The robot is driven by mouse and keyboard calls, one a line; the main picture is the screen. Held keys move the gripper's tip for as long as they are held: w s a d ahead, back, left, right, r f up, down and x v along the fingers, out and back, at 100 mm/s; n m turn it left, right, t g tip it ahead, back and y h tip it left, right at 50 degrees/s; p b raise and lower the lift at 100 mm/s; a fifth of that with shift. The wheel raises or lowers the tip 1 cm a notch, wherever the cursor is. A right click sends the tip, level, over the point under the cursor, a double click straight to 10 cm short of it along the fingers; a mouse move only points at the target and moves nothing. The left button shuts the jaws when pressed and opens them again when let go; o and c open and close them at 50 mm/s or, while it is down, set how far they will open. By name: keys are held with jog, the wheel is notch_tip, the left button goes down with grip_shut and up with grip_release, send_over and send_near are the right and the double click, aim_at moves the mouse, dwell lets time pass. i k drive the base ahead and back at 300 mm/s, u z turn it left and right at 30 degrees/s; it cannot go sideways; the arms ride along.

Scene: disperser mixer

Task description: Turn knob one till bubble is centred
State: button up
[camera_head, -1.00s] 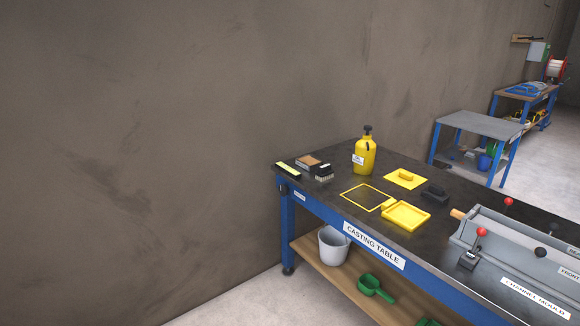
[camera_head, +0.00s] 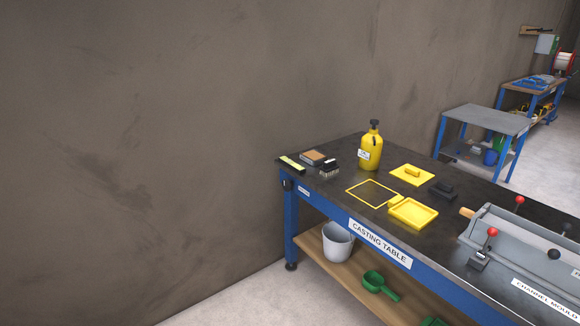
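The casting table (camera_head: 318,201) stands at the right, with a dark top and blue frame. A small dark knob-like part (camera_head: 288,185) sits at its near left corner, too small to tell if it is knob one. A black bar with a yellow-green section (camera_head: 292,164), perhaps a level, lies at the table's left end. No bubble can be made out. My gripper is not in view.
A yellow bottle (camera_head: 370,150), yellow float (camera_head: 412,174), yellow tray (camera_head: 413,213) and grey channel mould (camera_head: 530,255) stand on the table. A grey bucket (camera_head: 338,243) and green scoop (camera_head: 378,285) are on the lower shelf. Floor (camera_head: 235,300) is clear at the front left.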

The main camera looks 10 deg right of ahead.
aim_at(286, 185)
jog(key=z, duration=0.8)
jog(key=i, duration=0.95)
jog(key=u, duration=1.15)
